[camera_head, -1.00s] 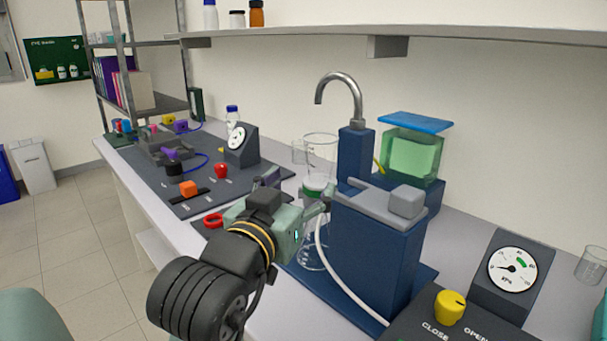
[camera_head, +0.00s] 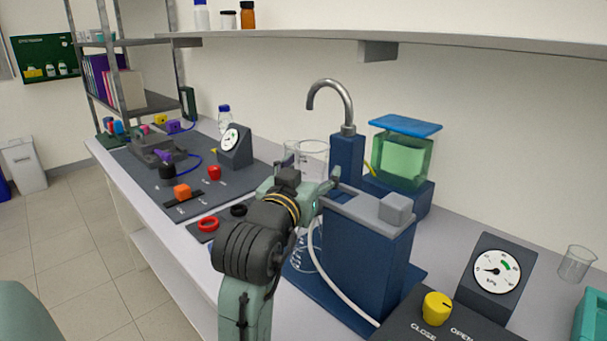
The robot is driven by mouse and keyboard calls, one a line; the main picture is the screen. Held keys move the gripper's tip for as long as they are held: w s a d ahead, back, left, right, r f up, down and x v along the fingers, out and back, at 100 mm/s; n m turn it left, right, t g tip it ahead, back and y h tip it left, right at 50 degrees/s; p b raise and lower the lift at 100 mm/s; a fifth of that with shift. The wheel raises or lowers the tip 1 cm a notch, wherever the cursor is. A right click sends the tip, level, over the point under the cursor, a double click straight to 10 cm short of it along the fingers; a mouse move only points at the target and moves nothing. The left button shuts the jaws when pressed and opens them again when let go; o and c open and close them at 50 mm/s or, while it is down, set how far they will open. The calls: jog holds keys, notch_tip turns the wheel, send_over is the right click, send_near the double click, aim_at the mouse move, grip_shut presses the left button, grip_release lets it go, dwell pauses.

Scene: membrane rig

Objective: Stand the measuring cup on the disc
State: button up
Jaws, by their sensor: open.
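A clear glass cup (camera_head: 577,263), which looks like the measuring cup, stands upright on the bench at the far right. My gripper (camera_head: 331,184) is open, well to the left of that cup, in front of the glass filter assembly and beside the blue stand. Nothing can be seen held in it, though its fingers are small and partly hidden. I cannot pick out the disc with certainty.
A tall glass funnel (camera_head: 312,158) rises behind my gripper. A blue stand (camera_head: 365,255) with a white hose blocks the middle. A gauge (camera_head: 497,270) and yellow knob (camera_head: 437,307) stand at right.

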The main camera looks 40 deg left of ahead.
jog(key=shift+w+a, duration=0.1)
jog(key=shift+w, duration=0.25)
jog(key=c, duration=1.2)
jog(key=o, duration=1.2)
jog(key=shift+c, duration=0.2)
jog(key=v, duration=1.2)
jog(key=shift+c, duration=0.2)
